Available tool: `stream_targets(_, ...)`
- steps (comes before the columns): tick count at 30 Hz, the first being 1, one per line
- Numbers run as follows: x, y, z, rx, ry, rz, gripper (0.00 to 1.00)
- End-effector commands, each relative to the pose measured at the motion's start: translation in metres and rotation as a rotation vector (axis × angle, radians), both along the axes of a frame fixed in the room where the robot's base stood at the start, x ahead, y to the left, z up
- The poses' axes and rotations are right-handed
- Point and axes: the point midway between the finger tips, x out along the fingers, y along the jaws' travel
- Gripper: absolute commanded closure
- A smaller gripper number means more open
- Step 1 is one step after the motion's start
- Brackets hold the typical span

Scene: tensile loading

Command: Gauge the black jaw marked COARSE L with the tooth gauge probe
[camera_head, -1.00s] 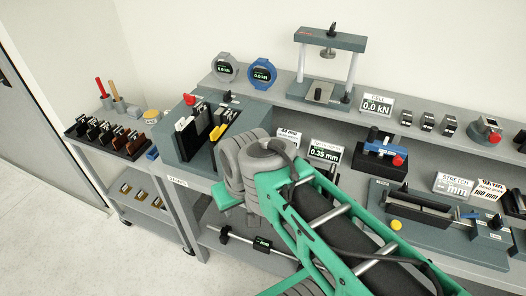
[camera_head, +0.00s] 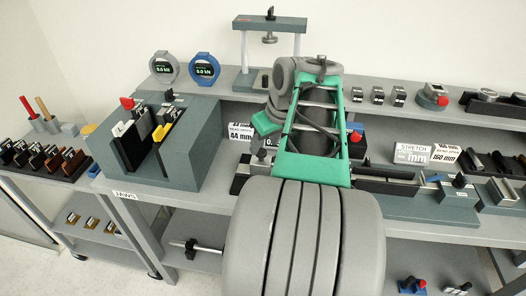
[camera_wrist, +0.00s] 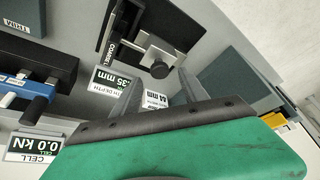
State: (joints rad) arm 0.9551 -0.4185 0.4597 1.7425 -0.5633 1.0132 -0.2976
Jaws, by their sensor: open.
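The black jaw marked COARSE L (camera_wrist: 117,26) shows at the top of the wrist view, its label sideways. A metal probe (camera_wrist: 150,48) with a black knob (camera_wrist: 160,69) lies against or just beside it; I cannot tell whether they touch. A depth display (camera_wrist: 108,83) beside it reads a value ending in 35 mm, its front part hidden. My gripper (camera_wrist: 158,96) is open and empty, its two grey fingers apart, below the knob in the picture. In the head view my gripper (camera_head: 262,143) is over the bench, and my arm hides most of the gauge.
A grey-green fixture (camera_head: 190,140) with wedge grips stands to the left. A rack (camera_head: 38,178) of several jaws is on the left side table. A blue-handled device (camera_wrist: 30,88) and a CELL display (camera_wrist: 33,148) are near. A press (camera_head: 243,50) stands on the upper shelf.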

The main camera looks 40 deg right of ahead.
Motion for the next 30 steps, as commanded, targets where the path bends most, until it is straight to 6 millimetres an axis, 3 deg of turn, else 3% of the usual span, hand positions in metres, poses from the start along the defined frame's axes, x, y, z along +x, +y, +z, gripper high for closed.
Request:
stream_targets(1,0.003,0.0,-0.011,0.002,0.002,0.0,0.49)
stream_targets(6,0.012,-0.002,-0.031,0.001,0.001,-0.003,0.49)
stream_targets(15,0.014,-0.002,-0.034,-0.001,0.0,-0.003,0.49)
stream_targets(30,0.014,-0.002,-0.034,-0.001,0.0,-0.004,0.9)
